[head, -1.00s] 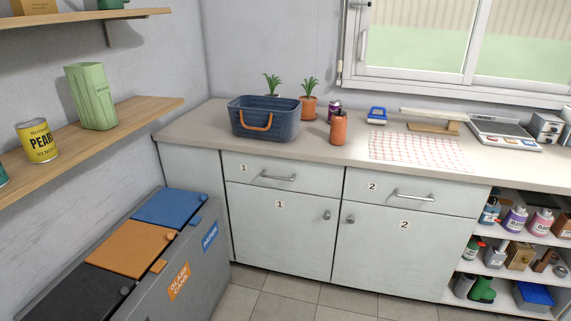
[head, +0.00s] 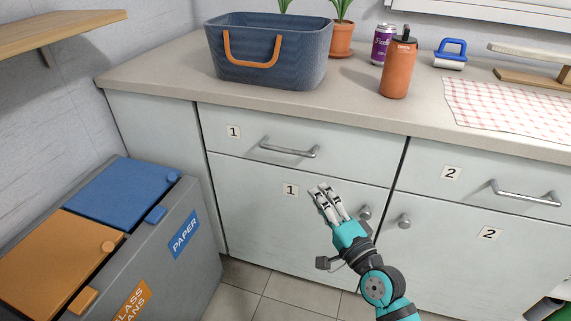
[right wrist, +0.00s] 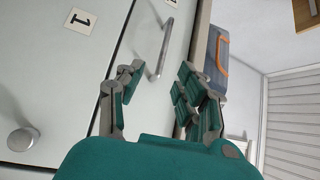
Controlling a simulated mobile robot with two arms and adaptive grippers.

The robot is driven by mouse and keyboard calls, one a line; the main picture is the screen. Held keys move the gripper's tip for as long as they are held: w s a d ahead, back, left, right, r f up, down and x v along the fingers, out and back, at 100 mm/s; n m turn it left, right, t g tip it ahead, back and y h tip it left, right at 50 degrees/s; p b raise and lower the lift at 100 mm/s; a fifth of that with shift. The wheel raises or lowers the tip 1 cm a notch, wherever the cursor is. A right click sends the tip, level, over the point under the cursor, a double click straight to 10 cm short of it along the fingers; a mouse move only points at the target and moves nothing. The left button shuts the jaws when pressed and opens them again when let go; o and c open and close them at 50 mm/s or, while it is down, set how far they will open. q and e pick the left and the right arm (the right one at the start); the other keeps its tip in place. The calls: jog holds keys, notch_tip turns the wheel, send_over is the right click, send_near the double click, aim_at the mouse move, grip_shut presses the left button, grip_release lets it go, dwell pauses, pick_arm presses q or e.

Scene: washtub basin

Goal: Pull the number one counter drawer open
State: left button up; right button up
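The number one counter drawer (head: 355,150) is shut, its white front flush with the cabinet under the countertop. Its silver bar handle (head: 288,150) is near the middle of the front, with a "1" label to its left. My right gripper (head: 324,188) is in front of the number one door, just below and right of the handle, apart from it. In the right wrist view, my gripper (right wrist: 158,78) has its fingers spread with nothing between them. The handle (right wrist: 163,48) lies ahead, in line with the gap. My left gripper is out of view.
A blue basket (head: 265,60), an orange bottle (head: 398,70) and a purple can (head: 383,45) stand on the counter. The grey recycling bin (head: 195,265) stands at the lower left, close to the cabinet. The number two drawer (head: 430,160) is shut beside drawer one.

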aim_at(286, 151)
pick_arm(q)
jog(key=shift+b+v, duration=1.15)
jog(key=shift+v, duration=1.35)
pick_arm(e)
jog(key=shift+r+x, duration=0.2)
jog(key=shift+x, duration=2.65)
jog(key=shift+r+x, duration=0.2)
jog(key=shift+x, duration=2.65)
jog(key=shift+r+x, duration=0.15)
jog(key=shift+x, duration=2.75)
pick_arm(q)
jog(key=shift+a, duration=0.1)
pick_arm(e)
jog(key=shift+s+a, duration=0.1)
jog(key=shift+s, duration=0.1)
grip_shut()
